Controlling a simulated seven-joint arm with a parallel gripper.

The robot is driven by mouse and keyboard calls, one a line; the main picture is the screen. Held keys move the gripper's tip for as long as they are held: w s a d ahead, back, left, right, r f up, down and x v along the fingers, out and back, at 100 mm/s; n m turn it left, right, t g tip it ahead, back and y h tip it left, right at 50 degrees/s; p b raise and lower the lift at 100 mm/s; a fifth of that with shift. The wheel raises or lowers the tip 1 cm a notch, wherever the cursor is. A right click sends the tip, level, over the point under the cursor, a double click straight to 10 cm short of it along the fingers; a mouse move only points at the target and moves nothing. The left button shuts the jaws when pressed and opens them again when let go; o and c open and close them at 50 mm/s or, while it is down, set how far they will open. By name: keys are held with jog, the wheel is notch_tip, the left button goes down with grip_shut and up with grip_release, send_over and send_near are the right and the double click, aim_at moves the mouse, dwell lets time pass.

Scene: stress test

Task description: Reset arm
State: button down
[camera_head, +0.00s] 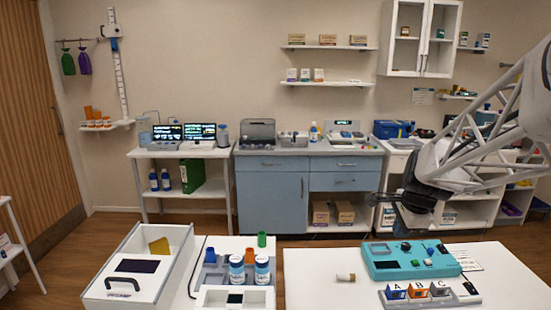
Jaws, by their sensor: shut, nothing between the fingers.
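My arm reaches in from the right edge with white lattice-like links. My gripper (412,200) is the dark end of the arm. It hangs in the air above and behind the white table (325,262), in front of the back shelves. It is shut and empty. The fingertips are small and dark in this view.
Left are two blue-and-white bottles (262,270) and an open white box (121,268). A blue cabinet (270,192) stands behind.

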jog(key=s+a+n, duration=0.4)
jog(key=s+n, duration=0.2)
jog(key=s, duration=0.3)
jog(key=s+a+n, duration=0.4)
jog(key=s+n, duration=0.1)
jog(key=s, duration=0.3)
jog(key=s+a+n, duration=0.4)
jog(key=s+n, duration=0.2)
jog(key=s, duration=0.3)
jog(key=shift+s+a+r+n+g+h, duration=0.2)
jog(key=shift+s+a+n+g+h, duration=0.1)
jog(key=shift+a+g+h, duration=0.1)
jog(key=shift+w, duration=0.1)
